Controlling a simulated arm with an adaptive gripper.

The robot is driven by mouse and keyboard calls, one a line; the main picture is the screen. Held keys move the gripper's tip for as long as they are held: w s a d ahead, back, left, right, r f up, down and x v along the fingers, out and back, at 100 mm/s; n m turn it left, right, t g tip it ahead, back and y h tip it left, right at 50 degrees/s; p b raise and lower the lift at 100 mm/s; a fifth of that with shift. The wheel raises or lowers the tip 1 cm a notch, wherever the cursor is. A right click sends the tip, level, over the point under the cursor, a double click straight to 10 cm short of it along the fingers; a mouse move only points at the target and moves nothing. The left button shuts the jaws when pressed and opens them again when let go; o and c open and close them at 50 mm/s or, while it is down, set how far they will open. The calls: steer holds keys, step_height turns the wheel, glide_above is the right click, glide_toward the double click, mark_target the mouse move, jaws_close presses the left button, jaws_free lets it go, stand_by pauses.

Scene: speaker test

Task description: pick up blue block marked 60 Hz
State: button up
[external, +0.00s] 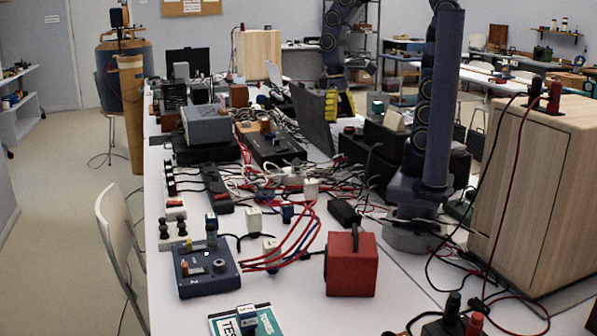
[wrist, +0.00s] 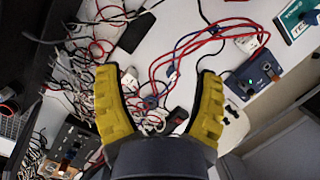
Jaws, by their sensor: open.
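Several small blue blocks show, and I cannot read 60 Hz on any. One blue block (external: 246,317) with a pale top sits on a teal booklet at the table's front; it also shows in the wrist view (wrist: 312,17). Another (external: 211,224) stands at the back of a dark blue box with a green light. Smaller blue pieces (external: 287,213) lie among the cables. My gripper (external: 338,103) is raised over the table's far part, yellow fingers apart. In the wrist view my gripper (wrist: 158,75) is open and empty, with cables below between its fingers.
A red speaker-like box (external: 351,264) stands right of the blue box (external: 206,269). Red and blue cables (external: 295,235) and white plugs (external: 254,219) clutter the middle. A tall wooden cabinet (external: 537,190) stands at right. White table (external: 300,312) is bare between booklet and red box.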

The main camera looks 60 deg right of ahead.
steer(key=w+a+f+m+y, duration=0.1)
steer(key=w+f+m, duration=0.2)
steer(key=w+f, duration=0.4)
steer(key=m+y, duration=0.1)
steer(key=m, duration=0.3)
glide_above(286, 203)
steer(key=w+d, duration=0.1)
steer(key=w, duration=0.1)
steer(key=shift+g, duration=0.4)
steer(key=f, duration=1.2)
steer(key=shift+d, duration=0.2)
steer(key=x, duration=0.6)
steer(key=shift+s+a+f, duration=0.15)
steer(key=shift+s+f, duration=0.1)
steer(key=shift+s, duration=0.2)
jaws_close()
